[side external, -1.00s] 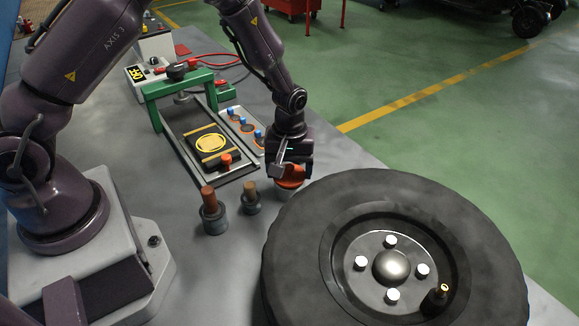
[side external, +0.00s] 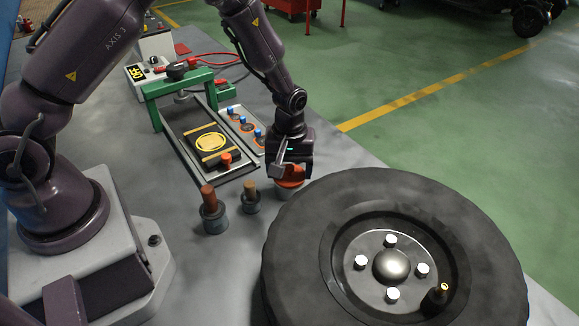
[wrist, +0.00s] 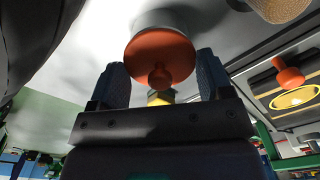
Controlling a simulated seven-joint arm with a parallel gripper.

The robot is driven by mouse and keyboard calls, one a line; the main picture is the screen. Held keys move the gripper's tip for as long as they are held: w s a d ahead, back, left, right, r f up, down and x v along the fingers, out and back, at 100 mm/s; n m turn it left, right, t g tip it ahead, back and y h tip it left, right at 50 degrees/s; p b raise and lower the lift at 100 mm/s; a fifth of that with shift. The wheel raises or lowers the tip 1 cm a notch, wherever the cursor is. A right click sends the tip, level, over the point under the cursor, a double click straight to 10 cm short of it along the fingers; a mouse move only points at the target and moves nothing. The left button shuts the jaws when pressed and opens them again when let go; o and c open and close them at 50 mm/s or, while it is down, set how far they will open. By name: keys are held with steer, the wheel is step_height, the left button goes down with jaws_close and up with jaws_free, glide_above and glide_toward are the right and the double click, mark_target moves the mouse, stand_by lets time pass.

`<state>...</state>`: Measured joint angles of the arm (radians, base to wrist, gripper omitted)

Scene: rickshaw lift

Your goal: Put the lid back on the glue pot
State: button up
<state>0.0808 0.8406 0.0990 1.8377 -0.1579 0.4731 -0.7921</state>
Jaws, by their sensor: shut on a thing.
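The orange-red lid (side external: 291,184) sits at the top of a small pale pot (side external: 289,193), beside the tyre. The wrist view shows the round lid (wrist: 158,52) with a small knob facing my gripper, and the pale pot (wrist: 167,17) directly behind it. My gripper (wrist: 161,64) has its two dark blue fingers on either side of the lid, shut on it. In the side view my gripper (side external: 287,175) reaches down over the lid. The lid appears to touch the pot's rim, but I cannot tell whether it is fully seated.
Two small pots with brown handles (side external: 214,220) (side external: 250,205) stand to the left. Behind is a green-framed press (side external: 152,115) with a tray and a blue-knobbed panel (side external: 247,126).

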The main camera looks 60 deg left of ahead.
stand_by(0.3)
steer(key=o, duration=0.9)
steer(key=shift+r, duration=3.5)
jaws_close()
steer(key=shift+f, duration=0.2)
